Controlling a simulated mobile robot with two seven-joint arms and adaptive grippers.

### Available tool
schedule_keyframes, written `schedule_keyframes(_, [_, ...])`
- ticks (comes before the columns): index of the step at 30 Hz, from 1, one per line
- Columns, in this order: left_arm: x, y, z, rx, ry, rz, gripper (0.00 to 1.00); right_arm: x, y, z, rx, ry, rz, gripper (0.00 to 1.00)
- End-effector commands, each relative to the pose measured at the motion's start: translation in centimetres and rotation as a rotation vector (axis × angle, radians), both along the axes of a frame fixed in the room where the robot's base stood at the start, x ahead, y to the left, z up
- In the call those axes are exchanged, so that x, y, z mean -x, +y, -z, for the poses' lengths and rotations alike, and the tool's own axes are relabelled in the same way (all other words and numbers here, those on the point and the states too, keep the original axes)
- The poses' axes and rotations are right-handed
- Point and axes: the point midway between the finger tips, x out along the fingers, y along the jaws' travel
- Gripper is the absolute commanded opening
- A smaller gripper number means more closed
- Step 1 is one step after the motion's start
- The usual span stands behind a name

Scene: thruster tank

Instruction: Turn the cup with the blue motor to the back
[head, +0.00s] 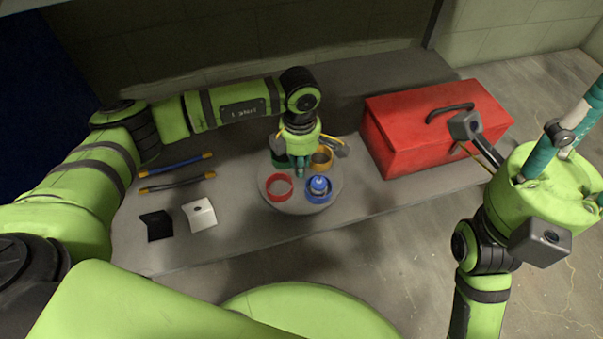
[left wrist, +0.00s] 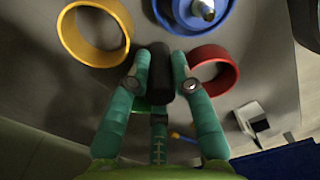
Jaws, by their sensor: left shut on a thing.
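A round grey turntable (head: 296,207) on the bench carries a red cup (head: 279,187), a blue cup (head: 318,197), a yellow cup (head: 321,159) and a green cup (head: 281,161). A blue motor (head: 319,184) stands in the blue cup, at the front right of the turntable. My left gripper (head: 301,168) points down over the turntable's middle. In the left wrist view its fingers are shut on a black post (left wrist: 160,72) between the yellow cup (left wrist: 68,35) and red cup (left wrist: 232,66). The green cup is mostly hidden. My right gripper (head: 588,125) is raised at the right, its fingertips cut off.
A red toolbox (head: 420,143) stands right of the turntable. A black bracket (head: 156,225) and a white bracket (head: 199,215) lie near the front edge. Bench between brackets and turntable is clear.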

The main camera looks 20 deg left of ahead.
Motion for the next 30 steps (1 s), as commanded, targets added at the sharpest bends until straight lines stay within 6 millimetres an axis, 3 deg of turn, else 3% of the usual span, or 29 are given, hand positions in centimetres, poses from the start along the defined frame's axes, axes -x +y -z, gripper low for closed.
schedule_keyframes(14, [0.0, 0.0, 0.0, 0.0, -0.001, 0.088, 0.0, 0.0, 0.0, 0.3, 0.0, 0.0, 0.0, 0.45])
schedule_keyframes(30, [0.0, 0.0, 0.0, 0.0, 0.0, 0.382, 0.0, 0.0, 0.0, 1.4, 0.0, 0.0, 0.0, 0.45])
